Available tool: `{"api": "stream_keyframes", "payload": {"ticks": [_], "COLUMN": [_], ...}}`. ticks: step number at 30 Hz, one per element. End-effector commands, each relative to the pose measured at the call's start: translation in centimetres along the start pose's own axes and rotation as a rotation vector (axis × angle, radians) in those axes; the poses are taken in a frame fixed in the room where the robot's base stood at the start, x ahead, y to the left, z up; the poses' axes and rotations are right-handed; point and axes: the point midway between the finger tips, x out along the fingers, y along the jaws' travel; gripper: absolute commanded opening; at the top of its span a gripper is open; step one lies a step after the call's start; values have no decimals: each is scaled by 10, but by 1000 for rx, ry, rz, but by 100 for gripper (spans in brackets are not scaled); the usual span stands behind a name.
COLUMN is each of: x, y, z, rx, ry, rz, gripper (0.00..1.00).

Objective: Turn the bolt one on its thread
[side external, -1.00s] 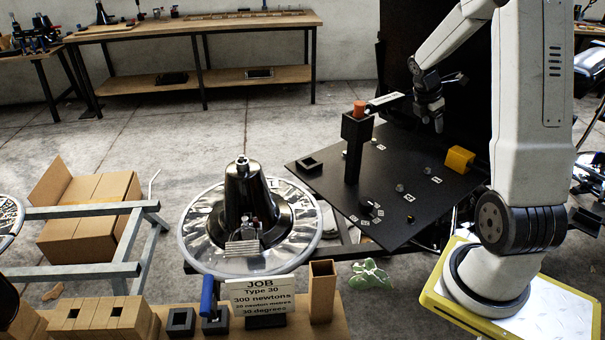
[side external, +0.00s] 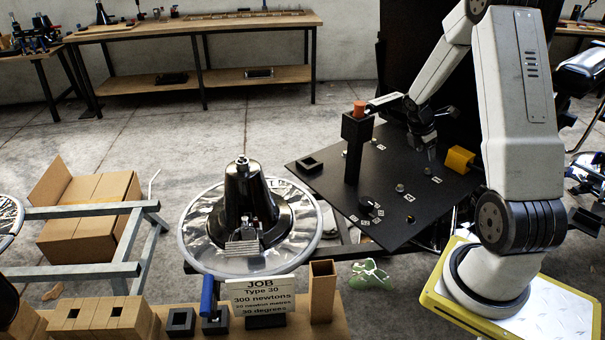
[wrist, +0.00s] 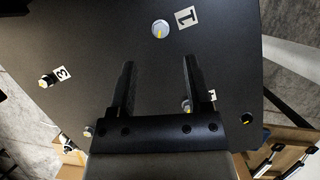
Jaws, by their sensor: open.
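Bolt one, a round grey head with a yellow mark (wrist: 160,29), stands on the black board (wrist: 85,25) beside the "1" label (wrist: 186,17) in the wrist view. My gripper (wrist: 158,62) is open and empty. Its two black fingers point toward bolt one, which lies just beyond the gap between their tips, apart from both. In the side view my gripper (side external: 422,154) hangs low over the back part of the board; which bolt there is bolt one, I cannot tell.
A bolt by the "3" label (wrist: 47,80) is at the left, and another bolt (wrist: 187,105) is by the right finger. In the side view, a black post with an orange top (side external: 359,107) and a yellow block (side external: 459,159) stand on the board.

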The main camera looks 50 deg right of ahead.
Motion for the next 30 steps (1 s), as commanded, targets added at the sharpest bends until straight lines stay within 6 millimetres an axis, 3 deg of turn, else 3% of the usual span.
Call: {"api": "stream_keyframes", "payload": {"ticks": [15,30], "x": [54,64], "y": [-1,0], "z": [0,0], "rx": [-2,0], "ry": [1,1], "rz": [-2,0], "gripper": [64,64]}}
